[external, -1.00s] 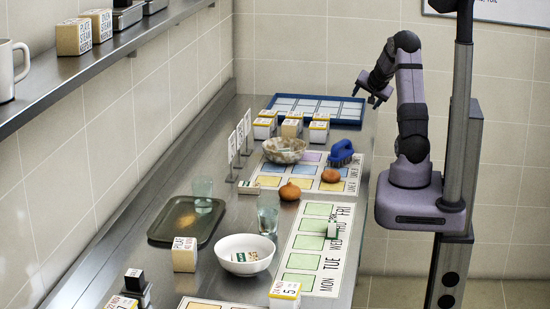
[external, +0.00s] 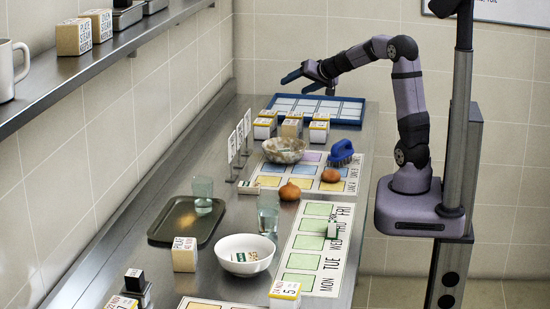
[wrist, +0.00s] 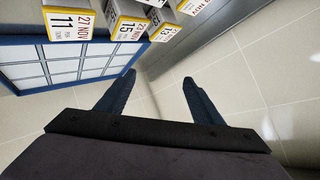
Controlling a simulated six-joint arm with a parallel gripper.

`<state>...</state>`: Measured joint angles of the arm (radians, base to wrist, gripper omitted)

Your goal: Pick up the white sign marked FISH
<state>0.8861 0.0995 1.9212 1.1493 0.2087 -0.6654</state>
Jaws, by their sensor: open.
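Several white upright signs stand in a row on stands along the left of the counter: a near sign (external: 232,147), a middle sign (external: 240,136) and a far sign (external: 248,122). Their lettering is too small to read, so I cannot tell which is marked FISH. My gripper (external: 298,82) is open and empty, held in the air above the far end of the counter, near the blue tray and beyond the signs. In the wrist view my gripper (wrist: 159,80) shows two spread fingers with nothing between them; no sign shows there.
The blue-rimmed tray (external: 342,122) lies at the far end; date-marked boxes (external: 319,132) stand before it. A speckled bowl (external: 284,150), blue brush (external: 341,151) and onions (external: 289,192) lie closer. A shelf (external: 88,58) runs along the left wall.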

